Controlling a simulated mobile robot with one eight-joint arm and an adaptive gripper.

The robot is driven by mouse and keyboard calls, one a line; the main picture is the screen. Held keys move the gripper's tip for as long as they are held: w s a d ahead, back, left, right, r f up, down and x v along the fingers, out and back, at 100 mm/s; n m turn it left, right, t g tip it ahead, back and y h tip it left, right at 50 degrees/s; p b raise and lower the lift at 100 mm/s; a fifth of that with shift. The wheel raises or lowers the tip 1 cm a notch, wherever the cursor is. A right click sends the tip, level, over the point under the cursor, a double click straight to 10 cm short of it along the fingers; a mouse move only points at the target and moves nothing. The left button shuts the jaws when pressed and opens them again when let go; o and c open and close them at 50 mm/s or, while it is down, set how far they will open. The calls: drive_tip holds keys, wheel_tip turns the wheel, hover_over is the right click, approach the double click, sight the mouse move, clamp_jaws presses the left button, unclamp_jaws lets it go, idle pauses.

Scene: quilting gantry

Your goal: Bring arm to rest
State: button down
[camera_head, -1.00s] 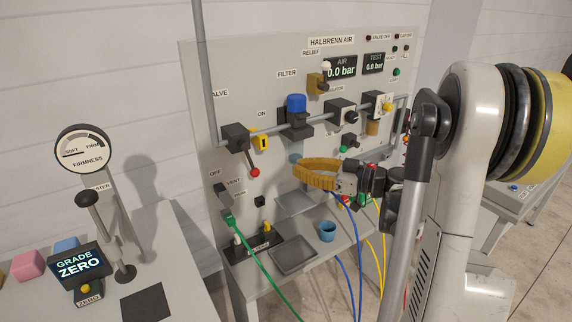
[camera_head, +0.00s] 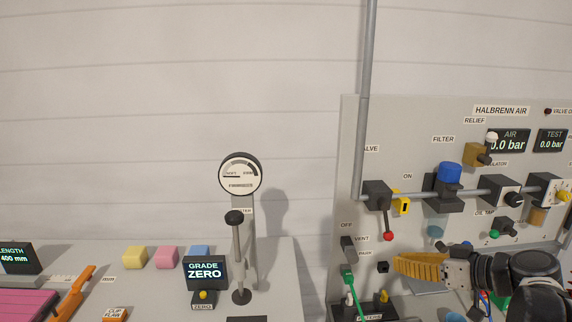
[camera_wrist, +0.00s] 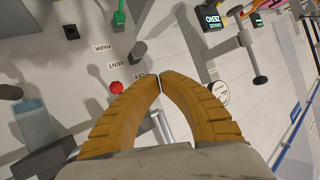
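My gripper (camera_head: 400,265) shows in the head view at the lower right, in front of the air panel (camera_head: 352,130). Its orange ribbed fingers point left. In the wrist view the two curved fingers of my gripper (camera_wrist: 159,78) meet at their tips, with nothing visible held between them. My dark wrist and arm parts fill the lower right corner of the head view. The rest of the arm is out of frame.
The panel carries a red-knobbed valve lever (camera_head: 388,236), a blue-topped filter (camera_head: 450,174) and a green plug (camera_head: 348,276). Left of it, a bench holds the firmness gauge (camera_head: 240,174), grade display (camera_head: 206,270), coloured blocks and an orange-handled tool (camera_head: 76,292).

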drive_tip(key=s+a+f+m+g+h+b, duration=0.25)
drive_tip(key=s+a+f+h, duration=0.2)
drive_tip(key=s+a, duration=0.4)
drive_tip(key=s+f+m+h+b, duration=0.2)
drive_tip(key=s+f+m+h, duration=0.15)
drive_tip(key=s, duration=0.65)
drive_tip(key=w+d+r+m+t+y+p, duration=0.1)
drive_tip(key=w+d+r+m+t+y, duration=0.15)
drive_tip(key=w, duration=0.45)
drive_tip(key=w+d+r+m+t+y, duration=0.15)
drive_tip(key=w+m, duration=0.25)
drive_tip(key=w, duration=0.4)
drive_tip(key=w+d+r+m+t, duration=0.2)
drive_tip(key=d+r+m+t, duration=0.1)
drive_tip(key=d, duration=0.4)
drive_tip(key=w+d+r+m+t, duration=0.2)
drive_tip(key=d, duration=0.5)
drive_tip(key=a+b+x, duration=0.2)
drive_tip(key=b+x, duration=0.1)
drive_tip(key=x, duration=0.9)
drive_tip(key=shift+a+f+m, duration=0.1)
drive_tip(key=shift+a+m, duration=0.05)
drive_tip(key=shift+m, duration=0.1)
